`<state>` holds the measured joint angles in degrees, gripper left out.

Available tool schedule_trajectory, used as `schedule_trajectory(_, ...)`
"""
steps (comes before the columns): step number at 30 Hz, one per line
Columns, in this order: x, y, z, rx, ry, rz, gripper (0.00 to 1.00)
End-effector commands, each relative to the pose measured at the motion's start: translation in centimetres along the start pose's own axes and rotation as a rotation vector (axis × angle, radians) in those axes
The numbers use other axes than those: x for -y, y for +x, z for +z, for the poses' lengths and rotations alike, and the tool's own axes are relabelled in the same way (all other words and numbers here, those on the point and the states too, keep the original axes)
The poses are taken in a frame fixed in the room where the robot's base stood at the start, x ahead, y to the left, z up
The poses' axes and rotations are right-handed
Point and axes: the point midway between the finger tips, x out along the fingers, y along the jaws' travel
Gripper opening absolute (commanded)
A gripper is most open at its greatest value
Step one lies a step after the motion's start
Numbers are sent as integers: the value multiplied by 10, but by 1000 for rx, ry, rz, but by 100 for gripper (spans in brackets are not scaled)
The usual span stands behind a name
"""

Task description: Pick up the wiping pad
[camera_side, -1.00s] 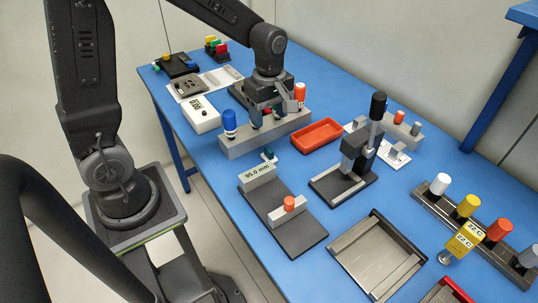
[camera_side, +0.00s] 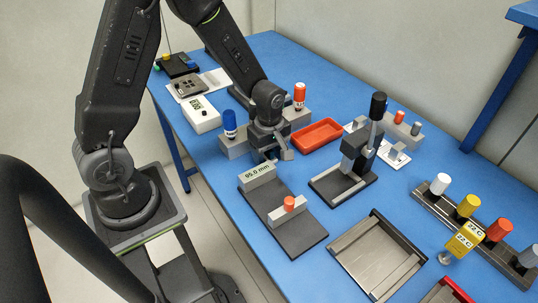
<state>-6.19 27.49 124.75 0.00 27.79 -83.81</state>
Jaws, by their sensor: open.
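My gripper (camera_side: 277,157) is open, pointing down just behind the grey block marked 95.0 mm (camera_side: 257,176) and in front of the holder block with the blue-capped (camera_side: 230,124) and red-capped (camera_side: 299,96) bottles. Its fingers look empty, though the space between them is partly hidden. I cannot clearly make out a wiping pad in this view. The small green-ended item beside the 95.0 mm block is now hidden behind or between my fingers. Whether the fingers touch anything is unclear.
A red tray (camera_side: 317,134) lies right of my gripper. A dark plate (camera_side: 296,236) with an orange-topped block is in front. A metal tray (camera_side: 375,262) and a rack of coloured knobs (camera_side: 425,197) are at right. Blue table shows between them.

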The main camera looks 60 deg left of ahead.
Motion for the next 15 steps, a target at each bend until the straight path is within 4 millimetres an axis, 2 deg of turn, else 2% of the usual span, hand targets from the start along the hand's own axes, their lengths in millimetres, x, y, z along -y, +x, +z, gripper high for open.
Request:
schedule_trajectory(6,0,0,0,0,0,1,60)
schedule_trajectory(15,0,0,0,0,0,1,31)
